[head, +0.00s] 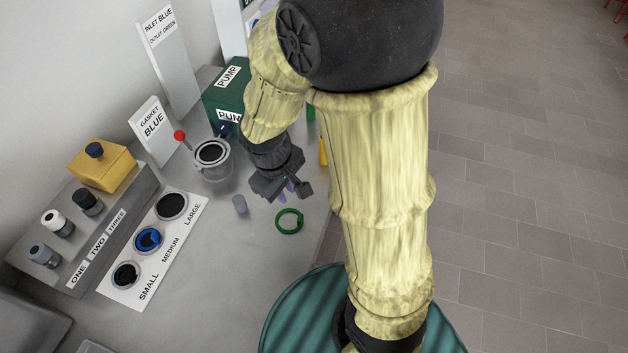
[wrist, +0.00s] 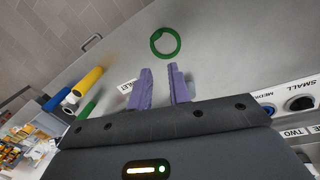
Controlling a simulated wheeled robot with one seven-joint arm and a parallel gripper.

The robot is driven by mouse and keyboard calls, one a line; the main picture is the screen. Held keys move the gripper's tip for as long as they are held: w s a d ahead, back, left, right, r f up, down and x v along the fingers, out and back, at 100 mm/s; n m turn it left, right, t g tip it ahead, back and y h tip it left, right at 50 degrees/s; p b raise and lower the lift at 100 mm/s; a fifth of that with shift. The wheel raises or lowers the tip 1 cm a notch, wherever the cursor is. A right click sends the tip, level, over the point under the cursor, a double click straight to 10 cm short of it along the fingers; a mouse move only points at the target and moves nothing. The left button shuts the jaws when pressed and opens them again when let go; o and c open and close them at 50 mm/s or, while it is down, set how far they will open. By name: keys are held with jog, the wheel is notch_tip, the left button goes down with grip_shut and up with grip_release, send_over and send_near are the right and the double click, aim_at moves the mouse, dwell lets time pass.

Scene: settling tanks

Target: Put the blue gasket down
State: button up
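The blue gasket (head: 148,240) lies on the MEDIUM spot of the white size board (head: 128,291), around or on the dark disc there; which of these I cannot tell. A bit of it shows at the right edge area of the wrist view (wrist: 269,109). My gripper (head: 288,192) is over the table, to the right of the board and apart from the gasket. In the wrist view its two purple fingers (wrist: 160,72) stand apart with nothing between them.
A green ring (head: 289,221) lies flat on the table near my gripper, beside a small grey cylinder (head: 240,204). A clear pot with a red-knobbed lever (head: 212,160), a green PUMP box (head: 226,98) and a rack (head: 75,235) stand around. Yellow and blue pipes (wrist: 88,82) show in the wrist view.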

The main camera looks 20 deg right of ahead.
jog(key=s+d+r+m+t+y, duration=0.1)
jog(key=s+d+r+m, duration=0.1)
jog(key=d+m, duration=0.3)
jog(key=shift+s+d+r+m+t, duration=0.4)
jog(key=shift+r+m, duration=0.15)
jog(key=shift+m, duration=0.35)
